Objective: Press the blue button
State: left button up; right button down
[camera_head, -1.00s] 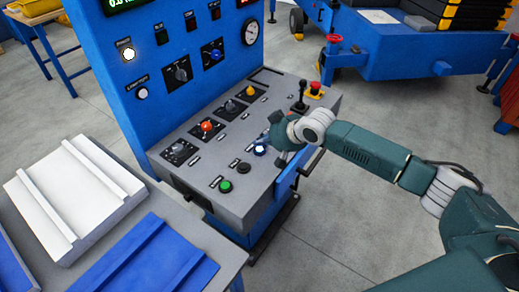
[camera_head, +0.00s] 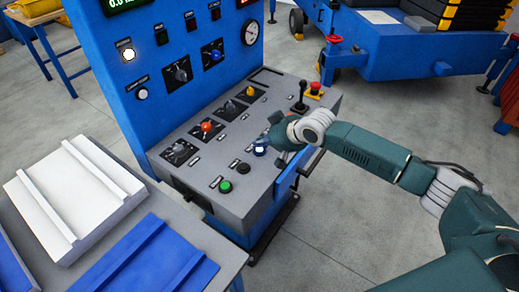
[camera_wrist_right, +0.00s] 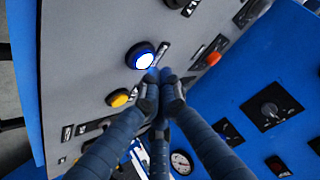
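The blue button (camera_head: 260,149) sits near the front edge of the grey sloped console (camera_head: 236,195), and its cap glows white. In the right wrist view the blue button (camera_wrist_right: 144,58) shows a dark collar and a bright white centre. My right gripper (camera_head: 266,141) is just above and behind the button in the head view. In the right wrist view my right gripper (camera_wrist_right: 158,76) has its fingertips together and empty, right beside the button's edge. I cannot tell whether they touch it. My left gripper is not in view.
A green button (camera_head: 226,186), a black button (camera_head: 243,168) and red (camera_head: 207,127) and yellow (camera_head: 250,91) knobs are close by. A joystick (camera_head: 301,98) and red emergency stop (camera_head: 315,87) stand at the far right. A blue upright panel (camera_head: 150,55) rises behind.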

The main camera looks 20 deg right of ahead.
aim_at(261, 151)
jog(key=shift+f, duration=0.1)
jog(key=shift+f, duration=0.25)
jog(key=shift+f, duration=0.5)
dwell(0.7)
jog(key=shift+r+p, duration=0.8)
jog(key=shift+p, duration=0.2)
notch_tip(261, 151, up, 5)
jog(key=p, duration=0.5)
jog(key=shift+r, duration=0.1)
